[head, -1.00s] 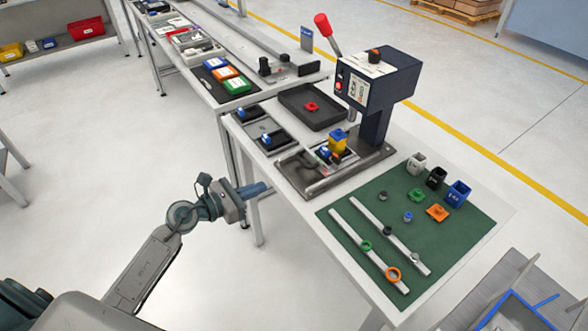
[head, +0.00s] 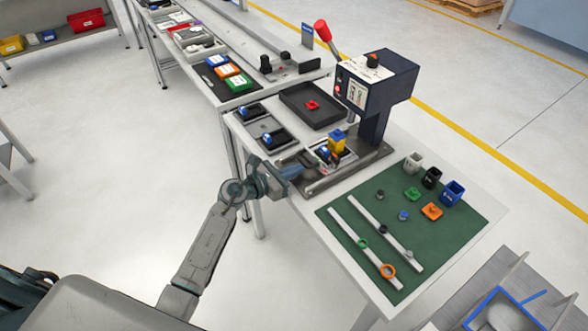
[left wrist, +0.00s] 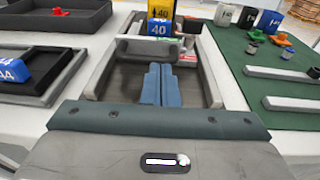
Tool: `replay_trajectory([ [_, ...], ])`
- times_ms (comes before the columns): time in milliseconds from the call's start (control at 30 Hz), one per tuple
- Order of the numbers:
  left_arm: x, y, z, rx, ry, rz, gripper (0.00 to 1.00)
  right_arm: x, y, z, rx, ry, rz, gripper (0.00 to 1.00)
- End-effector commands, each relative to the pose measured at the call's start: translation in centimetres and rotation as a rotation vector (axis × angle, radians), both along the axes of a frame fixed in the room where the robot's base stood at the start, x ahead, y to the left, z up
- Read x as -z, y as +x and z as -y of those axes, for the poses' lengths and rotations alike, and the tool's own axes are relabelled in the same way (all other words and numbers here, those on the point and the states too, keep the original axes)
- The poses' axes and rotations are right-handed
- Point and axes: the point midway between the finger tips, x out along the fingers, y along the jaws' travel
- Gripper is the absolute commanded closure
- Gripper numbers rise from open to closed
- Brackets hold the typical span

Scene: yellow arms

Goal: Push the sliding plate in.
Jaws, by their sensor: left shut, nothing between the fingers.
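The sliding plate (head: 349,156) lies in its guide on the base of the press (head: 376,80). It carries a yellow block with a blue top (head: 337,142) and small parts. My left gripper (head: 293,172) is shut and empty at the near end of the base. Its fingertips (left wrist: 159,70) point along the guide toward the plate, seemingly short of it. My right gripper is not in view.
A black tray (head: 318,108) with a red part sits behind the base. Two small trays with blue-and-black parts (head: 272,138) lie to the left. A green mat (head: 440,235) with rails, rings and coloured blocks lies to the right. The press lever (head: 324,32) stands up.

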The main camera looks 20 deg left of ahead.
Motion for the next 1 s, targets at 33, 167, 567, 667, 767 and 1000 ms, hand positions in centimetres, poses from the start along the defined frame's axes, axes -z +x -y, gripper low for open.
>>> replay_trajectory([
  [33,0.0,0.0,0.0,0.0,0.0,0.0,1.0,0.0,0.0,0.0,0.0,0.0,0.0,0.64],
  [167,0.0,0.1,0.1,0.0,-0.001,0.0,1.0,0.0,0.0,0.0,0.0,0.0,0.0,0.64],
  [567,0.0,3.8,3.0,0.001,-0.002,0.0,1.0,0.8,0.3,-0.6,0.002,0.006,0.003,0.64],
  [667,-0.1,3.7,2.9,0.001,-0.002,0.001,1.0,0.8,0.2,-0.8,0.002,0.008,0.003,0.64],
  [767,-0.1,3.7,2.9,0.0,-0.002,0.001,1.0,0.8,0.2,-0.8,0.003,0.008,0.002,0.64],
  [1000,0.3,3.7,1.9,-0.001,0.001,0.002,1.0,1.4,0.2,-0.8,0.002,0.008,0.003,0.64],
])
